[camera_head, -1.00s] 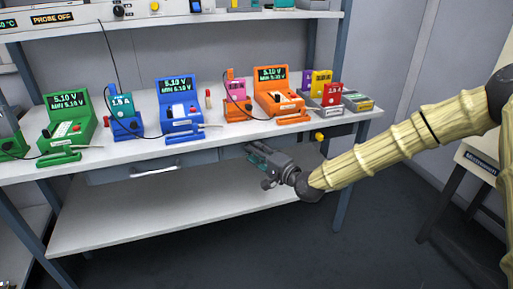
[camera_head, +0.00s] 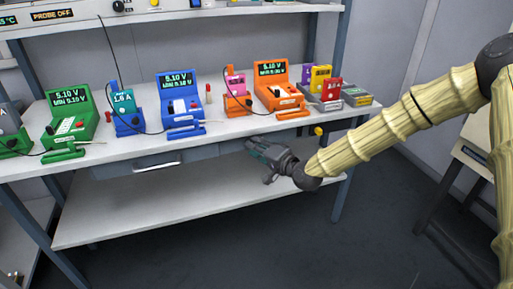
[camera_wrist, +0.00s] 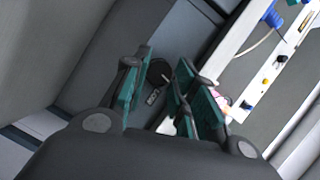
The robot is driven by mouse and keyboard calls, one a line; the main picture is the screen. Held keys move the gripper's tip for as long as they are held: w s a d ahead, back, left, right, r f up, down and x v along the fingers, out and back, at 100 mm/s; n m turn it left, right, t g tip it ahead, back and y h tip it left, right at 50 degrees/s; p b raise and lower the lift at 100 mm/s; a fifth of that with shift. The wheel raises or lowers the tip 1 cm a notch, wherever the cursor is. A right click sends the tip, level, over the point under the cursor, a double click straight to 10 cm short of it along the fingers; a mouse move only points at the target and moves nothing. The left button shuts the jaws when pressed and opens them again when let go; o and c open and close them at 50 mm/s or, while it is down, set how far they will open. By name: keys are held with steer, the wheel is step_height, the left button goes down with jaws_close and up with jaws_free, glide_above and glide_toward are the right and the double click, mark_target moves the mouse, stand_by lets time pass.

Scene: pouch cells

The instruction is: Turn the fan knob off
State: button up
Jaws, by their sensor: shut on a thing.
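My gripper (camera_head: 258,148) is at the front edge of the white bench, right of the drawer handle. In the wrist view its teal-padded fingers (camera_wrist: 155,98) are closed around a dark, knob-like part (camera_wrist: 156,74) with a small label plate beside it. The label is too small to read, so I cannot confirm that it is the fan knob. In the head view the gripper hides this part. A yellow knob or button (camera_head: 318,130) sits on a dark box under the bench edge, right of my gripper.
The bench top (camera_head: 215,142) carries a green meter (camera_head: 70,115), a blue meter (camera_head: 180,100) and an orange meter (camera_head: 276,88). A drawer (camera_head: 150,163) is left of my gripper. A lower shelf (camera_head: 190,205) is empty. A panel with knobs (camera_head: 140,9) stands on the upper shelf.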

steer(key=o, duration=1.1)
steer(key=shift+f, duration=0.1)
steer(key=shift+c, duration=0.2)
steer(key=v, duration=0.8)
